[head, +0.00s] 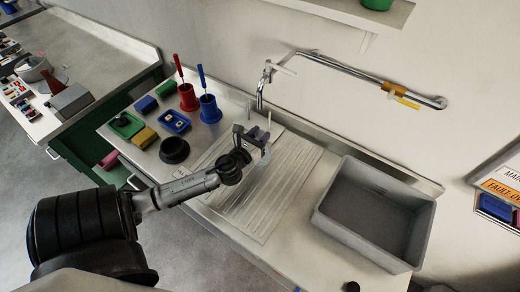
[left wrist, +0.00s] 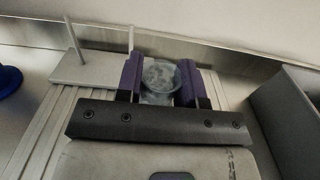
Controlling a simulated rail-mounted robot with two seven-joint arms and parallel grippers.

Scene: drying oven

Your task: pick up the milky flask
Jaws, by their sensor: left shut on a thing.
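The milky flask (left wrist: 160,75) shows in the left wrist view as a cloudy, translucent round vessel seen from above. My left gripper (left wrist: 160,85) is shut on it, with one purple finger pad on each side. In the head view my left gripper (head: 252,138) is over the ribbed draining area of the counter, near the wall. There the flask is largely hidden by the gripper and cannot be made out clearly. I cannot tell whether its base touches the surface. My right gripper is not in view.
A pale plate with upright rods (left wrist: 85,70) stands just left of the flask. A grey basin (head: 375,210) is to the right. Red (head: 188,97) and blue (head: 209,109) holders and a black ring (head: 174,150) stand left. A tap (head: 262,88) rises behind. The front ribbed board (head: 265,205) is clear.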

